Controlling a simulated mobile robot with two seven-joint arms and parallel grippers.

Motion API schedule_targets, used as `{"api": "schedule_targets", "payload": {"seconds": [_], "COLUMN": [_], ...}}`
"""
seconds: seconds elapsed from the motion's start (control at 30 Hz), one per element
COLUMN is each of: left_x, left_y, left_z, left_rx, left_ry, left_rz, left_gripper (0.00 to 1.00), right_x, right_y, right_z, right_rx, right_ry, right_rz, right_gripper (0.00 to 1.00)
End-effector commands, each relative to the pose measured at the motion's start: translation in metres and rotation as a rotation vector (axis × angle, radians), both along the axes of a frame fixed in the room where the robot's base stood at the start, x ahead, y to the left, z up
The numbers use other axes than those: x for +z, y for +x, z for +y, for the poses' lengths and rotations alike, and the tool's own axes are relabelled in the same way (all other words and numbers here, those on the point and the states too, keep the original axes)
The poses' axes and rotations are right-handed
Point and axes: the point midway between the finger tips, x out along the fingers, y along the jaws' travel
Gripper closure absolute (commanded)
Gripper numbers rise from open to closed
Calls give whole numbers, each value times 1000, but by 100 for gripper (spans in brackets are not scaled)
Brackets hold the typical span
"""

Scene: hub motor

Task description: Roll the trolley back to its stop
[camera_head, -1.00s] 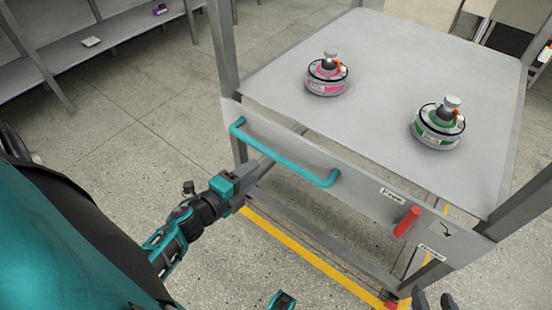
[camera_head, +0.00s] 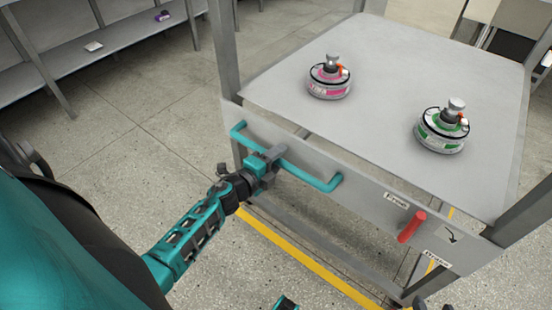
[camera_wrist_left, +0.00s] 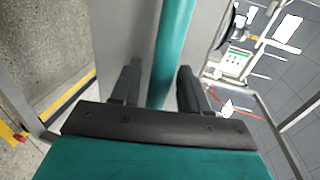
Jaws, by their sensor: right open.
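The grey trolley (camera_head: 300,95) stands in front of me, with a teal bar handle (camera_head: 318,180) on its near panel. My left gripper (camera_head: 268,165) is at the middle of the handle. In the left wrist view its fingers (camera_wrist_left: 160,90) are apart, one on each side of the teal bar (camera_wrist_left: 172,45), with a gap on the left side. A red lever (camera_head: 412,226) sits on the panel between two labels; I cannot tell its setting. Only dark tips of my right gripper (camera_head: 420,304) show at the bottom edge, right of the handle. The trolley's stop is not identifiable.
A pink-banded hub motor (camera_head: 329,80) and a green-banded one (camera_head: 442,128) stand on the trolley top. Yellow floor tape (camera_head: 300,260) runs under the trolley. A grey shelf (camera_head: 110,52) stands at the back left. The floor between is clear.

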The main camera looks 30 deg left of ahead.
Motion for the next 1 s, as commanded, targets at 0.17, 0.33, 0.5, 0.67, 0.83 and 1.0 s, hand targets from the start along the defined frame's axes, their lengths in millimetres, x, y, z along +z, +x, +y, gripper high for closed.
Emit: {"api": "schedule_targets", "payload": {"seconds": [0.17,0.33,0.5,0.67,0.83,1.0], "left_x": [0,0,0,0,0,1], "left_y": [0,0,-1,-1,0,5], "left_z": [0,0,0,0,0,1], "left_rx": [0,0,0,0,0,0], "left_ry": [0,0,-1,-1,-1,-1], "left_rz": [0,0,0,0,0,-2], "left_gripper": [73,89,100,100,100,100], "right_x": [0,0,0,-1,-1,-2], "right_y": [0,0,0,-1,-1,-1], "right_z": [0,0,-1,-1,-2,-1], "right_rx": [0,-1,1,3,4,4], "right_ry": [0,-1,-2,-5,-6,-6], "right_rz": [1,1,1,2,1,1], "right_gripper": [52,52,52,52,52,52]}}
